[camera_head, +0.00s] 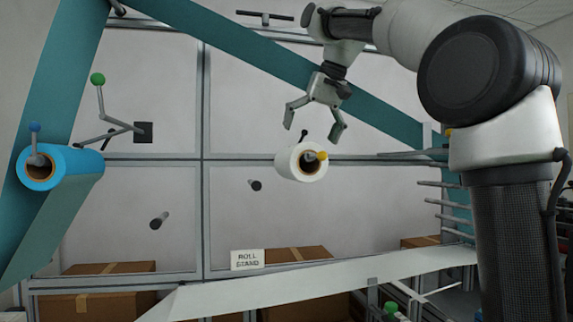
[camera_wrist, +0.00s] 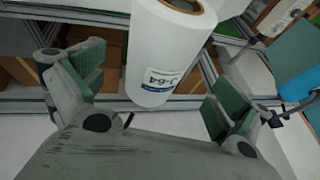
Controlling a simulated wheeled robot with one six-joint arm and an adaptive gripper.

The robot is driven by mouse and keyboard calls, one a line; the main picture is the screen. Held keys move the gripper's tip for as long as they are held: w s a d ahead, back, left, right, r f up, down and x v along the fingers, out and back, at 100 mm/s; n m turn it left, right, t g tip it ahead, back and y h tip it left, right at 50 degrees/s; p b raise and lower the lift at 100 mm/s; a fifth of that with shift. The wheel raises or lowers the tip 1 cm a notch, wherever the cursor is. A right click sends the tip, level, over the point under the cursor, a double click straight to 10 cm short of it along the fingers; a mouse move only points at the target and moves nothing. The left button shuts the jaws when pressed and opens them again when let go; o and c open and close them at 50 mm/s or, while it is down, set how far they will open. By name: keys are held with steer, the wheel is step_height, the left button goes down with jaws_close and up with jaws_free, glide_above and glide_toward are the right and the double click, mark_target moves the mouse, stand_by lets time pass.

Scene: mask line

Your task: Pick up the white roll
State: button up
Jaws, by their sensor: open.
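The white roll (camera_head: 290,163) hangs on a peg at the middle of the back panel in the head view, its brown core facing out with a yellow-tipped part at it. In the wrist view the white roll (camera_wrist: 165,55) shows a label with printed text and lies between the fingers, toward the top. My gripper (camera_head: 313,131) is open and empty, above the roll in the head view with its fingers pointing down. In the wrist view its green-padded fingers (camera_wrist: 158,92) stand apart on either side of the roll.
A blue roll (camera_head: 62,168) sits at the left with its sheet hanging. Bare pegs (camera_head: 159,220) stick out of the panel. A roll stand sign (camera_head: 247,259) and cardboard boxes (camera_head: 110,301) are below. A white web (camera_head: 310,283) runs across the front. Rods (camera_head: 440,185) project at right.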

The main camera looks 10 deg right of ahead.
mark_target(302, 152)
steer(key=x, duration=0.7)
steer(key=shift+w+f, duration=0.2)
steer(key=shift+w, duration=0.2)
steer(key=c, duration=1.1)
steer(key=shift+r, duration=0.8)
steer(key=shift+s, duration=0.1)
steer(key=shift+s, duration=0.35)
steer(key=shift+s, duration=0.3)
